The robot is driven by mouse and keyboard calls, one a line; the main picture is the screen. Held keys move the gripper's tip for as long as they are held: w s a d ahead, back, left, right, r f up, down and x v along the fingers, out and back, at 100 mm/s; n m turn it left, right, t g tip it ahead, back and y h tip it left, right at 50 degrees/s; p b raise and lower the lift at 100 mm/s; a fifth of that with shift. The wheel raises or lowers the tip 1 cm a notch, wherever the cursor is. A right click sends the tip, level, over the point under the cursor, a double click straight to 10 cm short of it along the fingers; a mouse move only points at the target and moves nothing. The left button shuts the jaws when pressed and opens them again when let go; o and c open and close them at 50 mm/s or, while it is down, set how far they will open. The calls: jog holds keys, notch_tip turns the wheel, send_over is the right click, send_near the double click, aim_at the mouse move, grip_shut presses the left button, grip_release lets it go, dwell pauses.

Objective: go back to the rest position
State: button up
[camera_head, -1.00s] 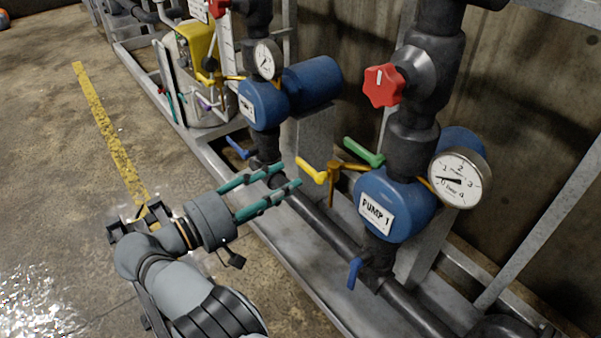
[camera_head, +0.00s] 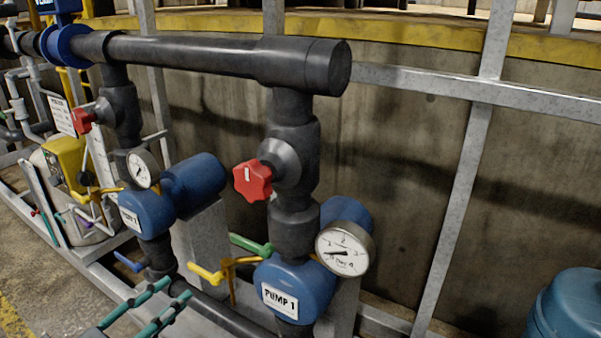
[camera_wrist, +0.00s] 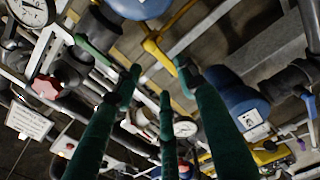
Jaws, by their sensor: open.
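My gripper (camera_head: 177,289) is at the bottom left of the head view, with its green fingers spread apart and nothing between them. The fingers point toward the pumps. In the wrist view my gripper (camera_wrist: 160,72) shows three green fingers apart, with pump parts behind them. It lies left of the yellow-handled valve (camera_head: 208,273) and the blue pump labelled PUMP 1 (camera_head: 318,282). The rest of my arm is mostly outside the head view.
Red knobs (camera_head: 253,181) and gauges (camera_head: 345,249) stick out from the pump pipes. A black horizontal pipe (camera_head: 190,52) runs above. A metal frame (camera_head: 462,190) and a blue tank (camera_head: 570,305) stand at the right. Open floor (camera_head: 22,262) shows at the left.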

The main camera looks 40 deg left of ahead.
aim_at(202, 274)
jog(key=w, duration=0.3)
jog(key=w+a, duration=0.1)
jog(key=w, duration=0.5)
jog(key=shift+a, duration=0.4)
jog(key=shift+s, duration=0.2)
